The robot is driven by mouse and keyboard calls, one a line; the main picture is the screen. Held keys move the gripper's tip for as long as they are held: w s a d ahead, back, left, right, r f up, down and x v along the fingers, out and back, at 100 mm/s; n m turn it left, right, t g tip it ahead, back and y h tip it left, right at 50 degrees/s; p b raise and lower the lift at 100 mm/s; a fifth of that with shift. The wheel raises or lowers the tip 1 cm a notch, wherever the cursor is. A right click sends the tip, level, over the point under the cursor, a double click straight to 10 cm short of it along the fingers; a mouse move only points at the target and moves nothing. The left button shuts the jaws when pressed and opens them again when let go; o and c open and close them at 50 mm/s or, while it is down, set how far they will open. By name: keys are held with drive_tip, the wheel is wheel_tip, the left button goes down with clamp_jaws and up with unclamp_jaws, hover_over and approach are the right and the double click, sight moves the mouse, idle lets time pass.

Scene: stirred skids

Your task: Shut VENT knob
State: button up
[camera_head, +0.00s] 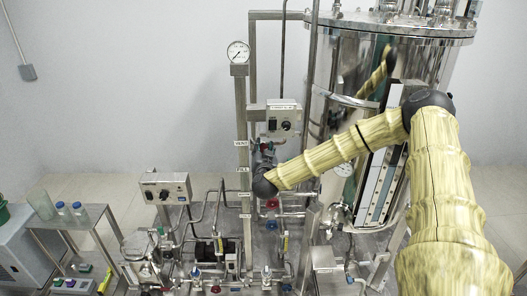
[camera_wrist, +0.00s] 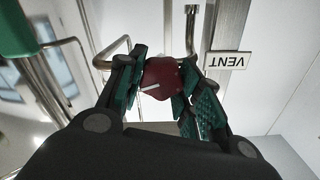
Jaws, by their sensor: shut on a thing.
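The red VENT knob (camera_wrist: 160,77) is in the middle of the wrist view, with a pale line across its face. The line slants slightly from level in that picture. My gripper (camera_wrist: 163,88) is shut on the knob, with a green-padded finger on either side. The VENT label (camera_wrist: 228,61) appears upside down on the metal post right of the knob. In the head view my gripper (camera_head: 264,152) is at the upright post, below the small control box. The knob is hidden there by my gripper and wrist.
Bent steel pipe (camera_wrist: 112,48) runs close beside the fingers. In the head view a control box (camera_head: 284,122) is just above my gripper, and a large steel tank (camera_head: 340,75) stands to the right. Red-handled valves (camera_head: 272,203) and dense piping lie below.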

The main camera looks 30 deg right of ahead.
drive_tip(key=m+b, duration=0.2)
drive_tip(key=b, duration=0.1)
drive_tip(key=m+b, duration=0.3)
drive_tip(key=b, duration=0.1)
drive_tip(key=shift+d+f, duration=0.15)
drive_tip(key=shift+f, duration=0.25)
drive_tip(key=m+b, duration=0.6)
drive_tip(key=b, duration=0.3)
drive_tip(key=shift+s+f, duration=0.1)
drive_tip(key=shift+f, duration=0.05)
drive_tip(key=m+b, duration=0.7)
drive_tip(key=b, duration=0.3)
drive_tip(key=shift+f, duration=0.2)
drive_tip(key=m+b, duration=0.3)
drive_tip(key=b, duration=0.1)
drive_tip(key=shift+r, duration=0.1)
drive_tip(key=shift+m, duration=0.4)
drive_tip(key=shift+r+b, duration=0.15)
drive_tip(key=shift+b, duration=0.2)
drive_tip(key=o, duration=1)
drive_tip(key=shift+o, duration=0.2)
